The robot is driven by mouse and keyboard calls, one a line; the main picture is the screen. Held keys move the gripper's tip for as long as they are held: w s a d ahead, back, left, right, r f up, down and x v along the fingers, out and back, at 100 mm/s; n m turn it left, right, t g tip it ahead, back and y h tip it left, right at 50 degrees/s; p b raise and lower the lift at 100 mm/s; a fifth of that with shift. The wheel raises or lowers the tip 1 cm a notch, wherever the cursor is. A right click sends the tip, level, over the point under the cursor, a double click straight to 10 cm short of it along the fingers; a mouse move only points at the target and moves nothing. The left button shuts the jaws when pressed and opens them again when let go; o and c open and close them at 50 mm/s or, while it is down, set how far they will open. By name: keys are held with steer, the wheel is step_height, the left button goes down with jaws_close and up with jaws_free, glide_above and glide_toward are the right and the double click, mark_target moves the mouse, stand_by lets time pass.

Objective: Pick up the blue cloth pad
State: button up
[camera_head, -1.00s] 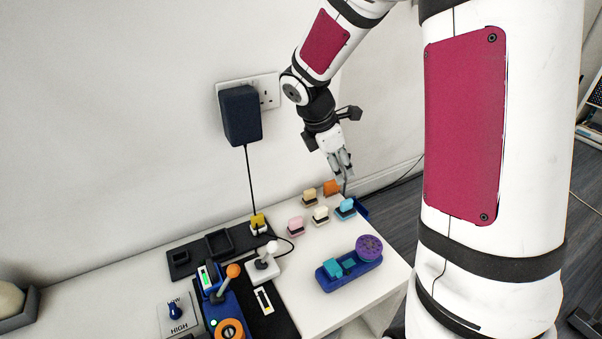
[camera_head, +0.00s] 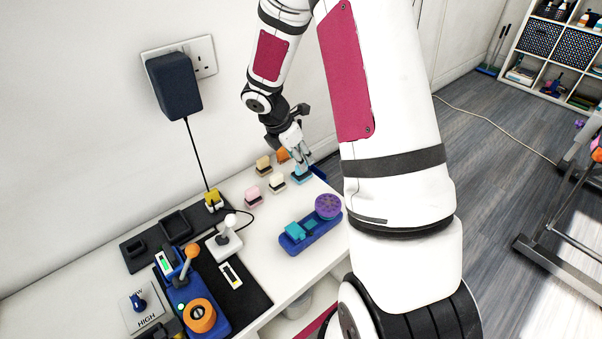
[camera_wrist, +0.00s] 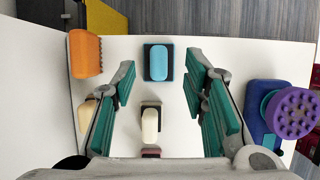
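The light blue pad (camera_head: 301,175) sits on a dark base near the far right edge of the white table. In the wrist view the blue pad (camera_wrist: 159,63) shows at upper centre, between the two finger lines. My gripper (camera_head: 302,158) is just above the blue pad, pointing down. In the wrist view my gripper (camera_wrist: 165,78) is open, with teal finger pads spread on both sides and nothing held. The fingers appear apart from the pad; their exact height above it is hard to tell.
Nearby pads are orange (camera_wrist: 85,54), tan (camera_head: 263,165), cream (camera_head: 277,183) and pink (camera_head: 252,194). A blue holder (camera_head: 297,241) with a purple knobbed disc (camera_head: 327,206) stands to the right. A socket plug (camera_head: 174,85) is on the wall.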

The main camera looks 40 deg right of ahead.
mark_target(299, 177)
steer(key=x, duration=0.4)
steer(key=shift+f+b, duration=0.25)
steer(key=shift+b, duration=0.05)
jaws_close()
